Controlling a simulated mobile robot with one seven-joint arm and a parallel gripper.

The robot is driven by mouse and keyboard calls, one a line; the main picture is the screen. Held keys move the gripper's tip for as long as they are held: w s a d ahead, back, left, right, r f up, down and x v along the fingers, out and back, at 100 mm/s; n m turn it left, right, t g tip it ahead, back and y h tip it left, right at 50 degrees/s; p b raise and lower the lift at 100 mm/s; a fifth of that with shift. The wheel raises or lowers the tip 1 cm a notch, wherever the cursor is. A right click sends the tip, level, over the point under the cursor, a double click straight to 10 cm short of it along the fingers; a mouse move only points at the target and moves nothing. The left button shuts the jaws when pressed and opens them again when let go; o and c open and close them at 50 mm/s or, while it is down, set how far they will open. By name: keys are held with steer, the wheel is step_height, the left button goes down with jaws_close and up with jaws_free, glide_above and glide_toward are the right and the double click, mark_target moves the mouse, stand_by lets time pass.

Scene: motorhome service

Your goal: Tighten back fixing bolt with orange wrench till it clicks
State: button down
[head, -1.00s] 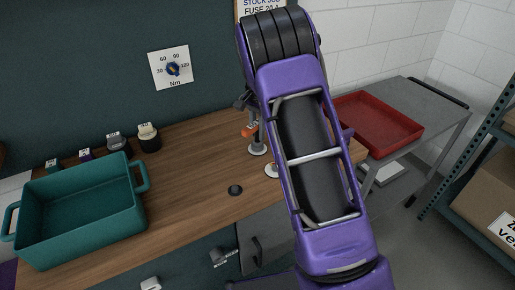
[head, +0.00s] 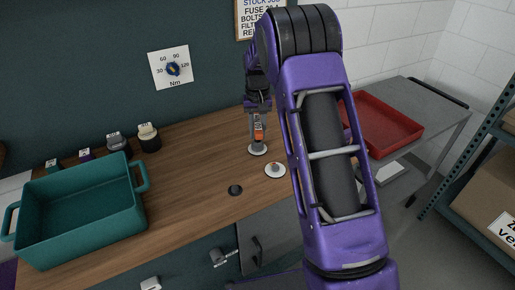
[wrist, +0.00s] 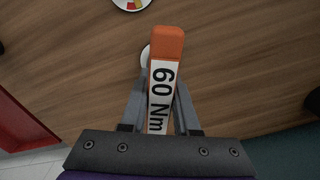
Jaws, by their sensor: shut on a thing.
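My gripper (head: 257,116) is shut on the orange wrench (head: 259,131), near the back of the wooden bench. In the wrist view the wrench (wrist: 168,45) lies between the fingers, with its "60 Nm" label facing the camera. In the head view it is over the back fixing bolt's white round base (head: 257,151). Whether the wrench is seated on the bolt is hidden.
A teal bin (head: 80,215) stands at the left of the bench, with several small labelled pots behind it. A black knob (head: 235,190) sits near the front edge. A torque dial (head: 171,68) hangs on the wall. A red tray (head: 385,125) is on the grey side table.

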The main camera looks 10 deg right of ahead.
mark_target(257, 122)
steer(key=n, duration=0.5)
stand_by(0.3)
steer(key=shift+m, duration=1.2)
steer(key=shift+r, duration=0.1)
steer(key=shift+r, duration=0.1)
steer(key=shift+r, duration=1.6)
